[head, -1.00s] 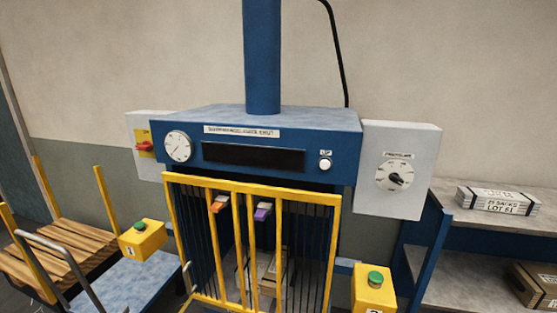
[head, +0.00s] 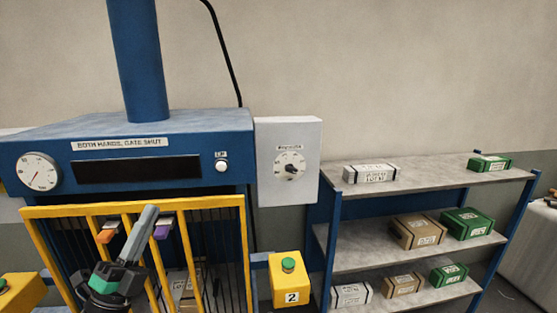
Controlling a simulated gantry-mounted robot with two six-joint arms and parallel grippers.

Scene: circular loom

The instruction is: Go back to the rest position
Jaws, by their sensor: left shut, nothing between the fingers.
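My left gripper (head: 145,222) shows at the lower left of the head view, in front of the yellow barred gate (head: 188,204) of a blue press (head: 225,135). Its grey fingers point up and are shut with nothing between them. The gate looks shut, with an orange tag and a purple tag behind its top bar. Part of a bale or block (head: 183,284) shows behind the bars. My right gripper is not in view.
A yellow button box marked 2 (head: 286,291) with a green button stands right of the gate. A grey dial box (head: 288,190) hangs beside the press. Shelves (head: 415,187) at right hold several white, brown and green packs. Another yellow box (head: 22,293) is at lower left.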

